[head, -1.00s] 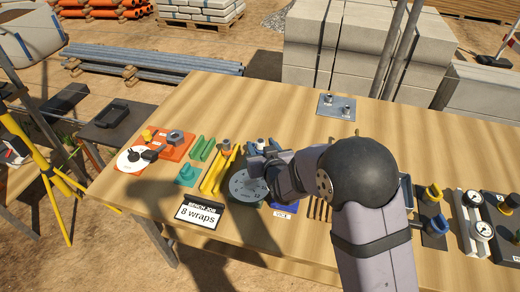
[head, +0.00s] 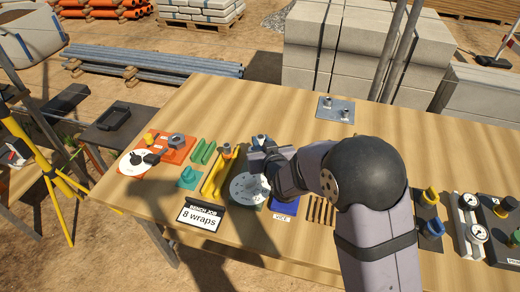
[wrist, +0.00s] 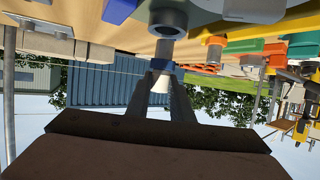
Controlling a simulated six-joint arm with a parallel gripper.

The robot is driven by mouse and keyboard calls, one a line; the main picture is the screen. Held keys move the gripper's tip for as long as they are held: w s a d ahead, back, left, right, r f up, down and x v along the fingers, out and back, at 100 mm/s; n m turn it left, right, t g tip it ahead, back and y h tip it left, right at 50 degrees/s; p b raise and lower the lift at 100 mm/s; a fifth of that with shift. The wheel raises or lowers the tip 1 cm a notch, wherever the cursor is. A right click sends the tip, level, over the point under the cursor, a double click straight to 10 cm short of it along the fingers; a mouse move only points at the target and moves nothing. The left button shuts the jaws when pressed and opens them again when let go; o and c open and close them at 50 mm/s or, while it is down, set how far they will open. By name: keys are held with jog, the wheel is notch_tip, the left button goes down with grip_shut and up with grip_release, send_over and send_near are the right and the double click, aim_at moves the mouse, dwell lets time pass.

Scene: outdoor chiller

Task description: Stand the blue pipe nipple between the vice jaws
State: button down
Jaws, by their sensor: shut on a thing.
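My gripper (head: 262,161) is over the bench beside the grey round plate (head: 243,190), and its fingers also show in the wrist view (wrist: 163,88). It is shut on a short blue-grey pipe piece (wrist: 163,50) with a pale end, which I take for the blue pipe nipple. A grey collar (wrist: 168,18) lines up with its far end; I cannot tell whether they touch. A blue part (wrist: 120,8) shows beside the collar. The vice jaws are not clearly visible.
A sign reading 8 wraps (head: 200,216), yellow holders (head: 214,182), green blocks (head: 203,152) and an orange tray (head: 176,147) lie left of my gripper. Gauges (head: 470,218) stand at the right. A small metal plate (head: 336,109) lies behind on mostly clear bench.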

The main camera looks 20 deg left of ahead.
jog(key=shift+r+p, duration=0.9)
jog(key=shift+r, duration=0.9)
jog(key=c, duration=2.4)
grip_release()
grip_shut()
jog(key=d+r+m+t+h+p, duration=0.1)
jog(key=d+m+h, duration=0.5)
jog(key=d, duration=0.5)
jog(key=shift+t+h+p, duration=0.4)
